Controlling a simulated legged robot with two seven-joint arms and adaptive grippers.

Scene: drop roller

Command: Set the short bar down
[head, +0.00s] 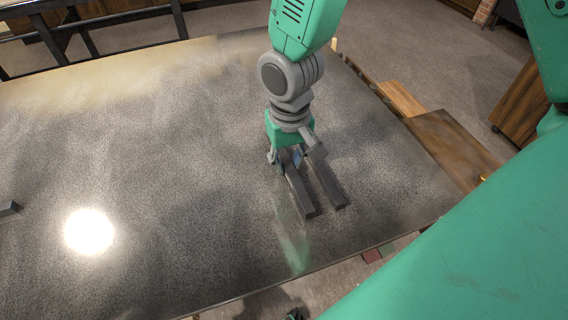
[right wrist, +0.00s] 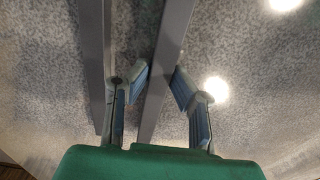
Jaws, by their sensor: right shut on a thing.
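My right gripper (head: 285,158) points down over the table's right half, with its fingers on both sides of a dark grey bar. In the right wrist view, the gripper (right wrist: 162,85) is shut on this bar (right wrist: 168,45), which I take to be the short bar; it seems to be the left one (head: 300,193) in the head view. A second similar bar (head: 328,185) lies alongside it; in the right wrist view that bar (right wrist: 92,45) is outside the fingers. Whether the held bar touches the table is hard to tell.
The glossy dark table (head: 150,170) is mostly bare to the left of the bars. A small dark piece (head: 9,209) shows at the left picture edge. The table's front edge runs close below the bars. Wooden furniture (head: 450,145) stands beyond its right side.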

